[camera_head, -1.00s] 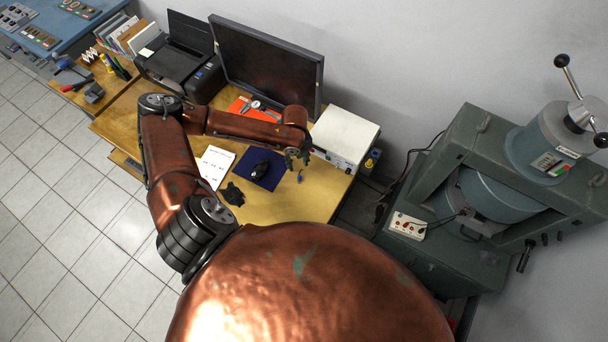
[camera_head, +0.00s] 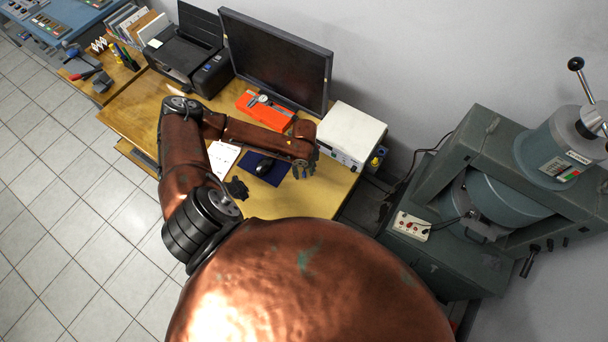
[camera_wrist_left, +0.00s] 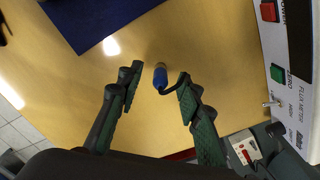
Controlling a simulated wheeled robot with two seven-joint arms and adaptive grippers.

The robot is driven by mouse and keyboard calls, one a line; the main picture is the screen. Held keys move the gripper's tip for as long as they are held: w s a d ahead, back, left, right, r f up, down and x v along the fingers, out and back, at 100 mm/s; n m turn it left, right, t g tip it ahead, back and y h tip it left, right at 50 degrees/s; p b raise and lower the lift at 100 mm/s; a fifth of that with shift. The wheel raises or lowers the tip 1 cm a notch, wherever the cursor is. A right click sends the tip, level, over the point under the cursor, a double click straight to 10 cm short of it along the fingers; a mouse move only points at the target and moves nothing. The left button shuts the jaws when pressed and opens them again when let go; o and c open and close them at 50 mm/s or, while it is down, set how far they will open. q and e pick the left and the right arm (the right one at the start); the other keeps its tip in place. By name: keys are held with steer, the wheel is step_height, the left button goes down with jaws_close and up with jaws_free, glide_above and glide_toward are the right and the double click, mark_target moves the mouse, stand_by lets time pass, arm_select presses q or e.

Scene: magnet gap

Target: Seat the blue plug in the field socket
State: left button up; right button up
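The blue plug (camera_wrist_left: 160,77) shows in the left wrist view, low over or on the wooden table, with a short dark lead curving from it toward the right finger. My left gripper (camera_wrist_left: 158,84) is open, its two green fingers apart on either side of the plug; I see no clear contact. In the head view my left gripper (camera_head: 304,169) is over the table's right part, in front of the white meter box, and hides the plug. A white socket panel (camera_head: 411,227) with red sockets is on the green magnet stand; which one is the field socket cannot be told.
The white flux meter box (camera_head: 350,135) stands just right of the gripper, its face (camera_wrist_left: 295,80) close in the wrist view. A dark blue mat (camera_head: 270,174) with a mouse lies left. The monitor (camera_head: 275,60) stands behind. The table's front right (camera_head: 310,200) is bare.

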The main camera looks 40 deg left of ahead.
arm_select(q)
steer(key=shift+c, duration=0.7)
jaws_close()
steer(key=shift+r, duration=0.2)
